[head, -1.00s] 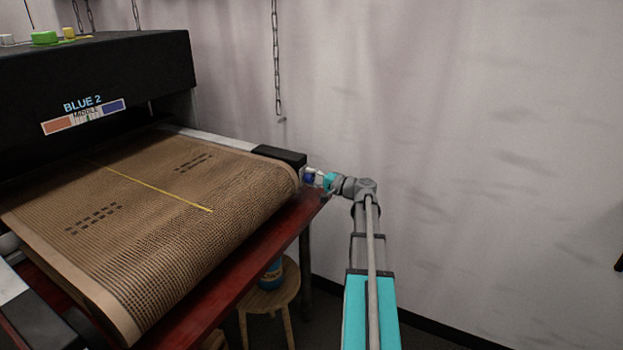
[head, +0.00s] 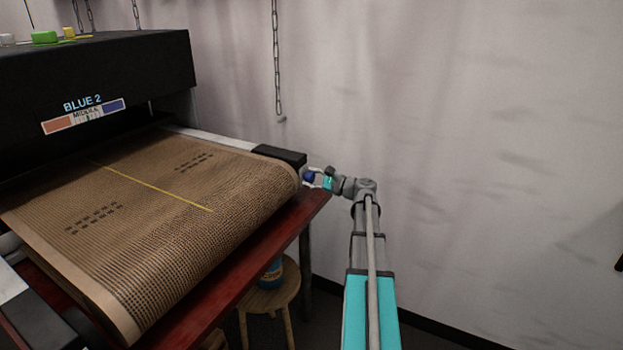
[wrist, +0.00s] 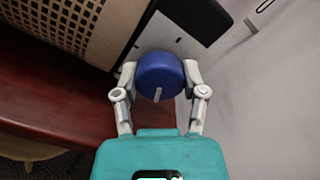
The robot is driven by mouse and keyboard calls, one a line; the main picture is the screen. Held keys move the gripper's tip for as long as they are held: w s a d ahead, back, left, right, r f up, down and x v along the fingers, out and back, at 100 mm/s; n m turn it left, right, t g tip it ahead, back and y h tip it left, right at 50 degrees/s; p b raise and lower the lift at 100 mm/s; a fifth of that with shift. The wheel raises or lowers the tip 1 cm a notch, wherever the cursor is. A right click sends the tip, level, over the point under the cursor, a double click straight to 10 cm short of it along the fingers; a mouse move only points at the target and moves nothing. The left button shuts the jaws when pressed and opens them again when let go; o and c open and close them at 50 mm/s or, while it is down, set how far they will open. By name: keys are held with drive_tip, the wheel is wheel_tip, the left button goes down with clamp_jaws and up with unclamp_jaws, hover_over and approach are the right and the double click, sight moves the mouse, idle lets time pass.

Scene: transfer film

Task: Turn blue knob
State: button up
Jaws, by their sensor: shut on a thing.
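The blue knob (wrist: 160,72) sits on a pale plate at the side end of the dark conveyor machine, with a light pointer mark facing down in the wrist view. It shows small in the head view (head: 309,177). My gripper (wrist: 160,85) is shut on the knob, one finger on its left side and one on its right. In the head view my gripper (head: 314,178) is at the machine's right corner. The label on the machine front reads BLUE 2 (head: 82,103), above a scale with orange and blue ends.
The brown mesh belt (head: 150,205) with a yellow line lies left of my gripper, over a red table (head: 235,285). A stool (head: 270,298) with a blue container (head: 272,272) stands below. A chain (head: 276,65) hangs by the wall. The right side is open.

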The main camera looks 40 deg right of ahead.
drive_tip(key=m, duration=0.4)
drive_tip(key=shift+m, duration=0.3)
idle(0.4)
drive_tip(key=o, duration=1.1)
drive_tip(key=shift+o, duration=0.2)
drive_tip(key=v, duration=1.2)
drive_tip(key=shift+f, duration=0.1)
